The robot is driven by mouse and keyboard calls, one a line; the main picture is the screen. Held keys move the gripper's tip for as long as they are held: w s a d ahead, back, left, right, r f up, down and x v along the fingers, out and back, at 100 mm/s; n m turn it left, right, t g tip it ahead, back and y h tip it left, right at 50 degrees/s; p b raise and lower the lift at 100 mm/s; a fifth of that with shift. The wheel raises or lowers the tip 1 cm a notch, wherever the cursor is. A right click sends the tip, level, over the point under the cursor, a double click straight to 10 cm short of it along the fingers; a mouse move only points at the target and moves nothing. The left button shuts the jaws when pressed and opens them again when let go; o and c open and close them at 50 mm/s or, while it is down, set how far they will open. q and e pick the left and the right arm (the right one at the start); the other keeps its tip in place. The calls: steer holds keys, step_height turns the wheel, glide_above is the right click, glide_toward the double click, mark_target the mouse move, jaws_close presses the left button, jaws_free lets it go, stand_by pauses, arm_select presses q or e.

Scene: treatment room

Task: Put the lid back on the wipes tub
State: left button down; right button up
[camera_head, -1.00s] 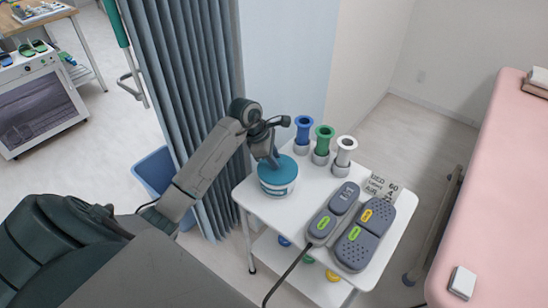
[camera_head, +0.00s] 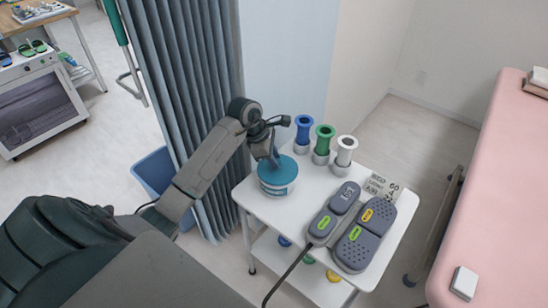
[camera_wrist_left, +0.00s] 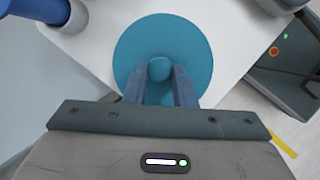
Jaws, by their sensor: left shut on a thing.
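The wipes tub (camera_head: 277,189) is a white round tub with a blue band, standing at the left corner of the white trolley top. The round teal lid (camera_head: 287,170) lies over its mouth; I cannot tell whether it is fully seated. In the left wrist view the lid (camera_wrist_left: 190,48) is a wide teal disc with a round knob (camera_wrist_left: 159,69) in its middle. My left gripper (camera_head: 273,158) is above the lid, its fingers shut on the knob, as the left wrist view (camera_wrist_left: 160,82) shows. The tub is hidden under the lid there. My right gripper is not in view.
Blue, green and white spools (camera_head: 323,140) stand close behind the tub on the trolley (camera_head: 300,207). Grey devices with green and yellow labels (camera_head: 362,233) and a printed card (camera_head: 382,188) lie to the right. A grey curtain (camera_head: 185,80) hangs behind my left arm.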

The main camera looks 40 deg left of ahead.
arm_select(q)
steer(key=shift+b, duration=0.35)
stand_by(0.5)
steer(key=c, duration=1.1)
jaws_free()
steer(key=shift+o, duration=0.3)
steer(key=o, duration=0.4)
steer(key=shift+r+p, duration=1.55)
steer(key=shift+r, duration=1.95)
steer(key=shift+c, duration=0.4)
jaws_close()
